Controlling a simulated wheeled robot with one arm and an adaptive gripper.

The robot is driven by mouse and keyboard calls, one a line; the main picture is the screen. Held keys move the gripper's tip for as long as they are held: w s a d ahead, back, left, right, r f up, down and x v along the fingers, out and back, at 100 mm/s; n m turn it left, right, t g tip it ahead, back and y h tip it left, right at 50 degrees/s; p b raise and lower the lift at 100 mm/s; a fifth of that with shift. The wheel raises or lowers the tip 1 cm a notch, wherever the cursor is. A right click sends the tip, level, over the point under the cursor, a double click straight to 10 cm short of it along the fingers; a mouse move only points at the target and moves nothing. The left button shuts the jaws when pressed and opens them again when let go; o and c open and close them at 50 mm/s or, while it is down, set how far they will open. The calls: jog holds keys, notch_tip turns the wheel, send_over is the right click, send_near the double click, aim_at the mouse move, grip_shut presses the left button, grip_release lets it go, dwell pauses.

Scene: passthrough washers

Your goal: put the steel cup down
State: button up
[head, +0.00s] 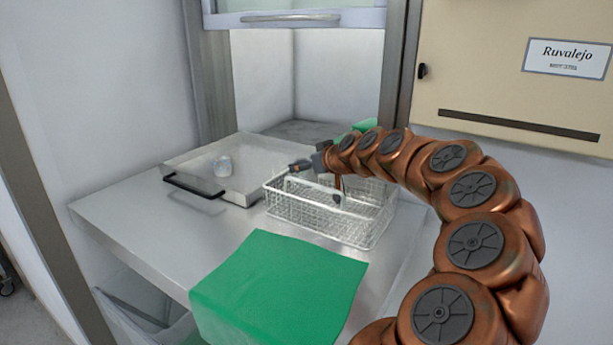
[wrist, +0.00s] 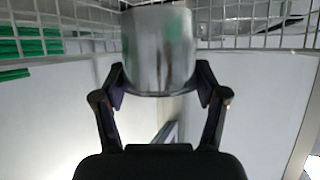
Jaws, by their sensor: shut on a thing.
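The steel cup (wrist: 160,50) is a shiny grey cylinder in the wrist view. It is between the two fingers of my gripper (wrist: 160,88), which is shut on it. In the head view my gripper (head: 298,166) is over the wire basket (head: 350,240), near its back left part. I cannot make out the cup clearly in the head view. The wrist view does not show whether the cup touches anything below it.
A green block or cloth (head: 278,285) lies at the front of the steel table (head: 135,225). Bare table shows at the front left.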

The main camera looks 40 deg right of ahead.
aim_at(314, 177)
jog(key=shift+f+p, duration=0.75)
jog(key=shift+f, duration=1.3)
jog(key=shift+f+b, duration=0.15)
jog(key=shift+b, duration=0.25)
jog(key=o, duration=1.2)
jog(key=shift+c, duration=0.2)
jog(key=shift+r+p, duration=0.3)
jog(key=shift+p, duration=0.15)
jog(key=shift+s+b, duration=0.4)
jog(key=shift+b, duration=0.05)
jog(key=shift+b+v, duration=1.4)
jog(key=shift+v, duration=2)
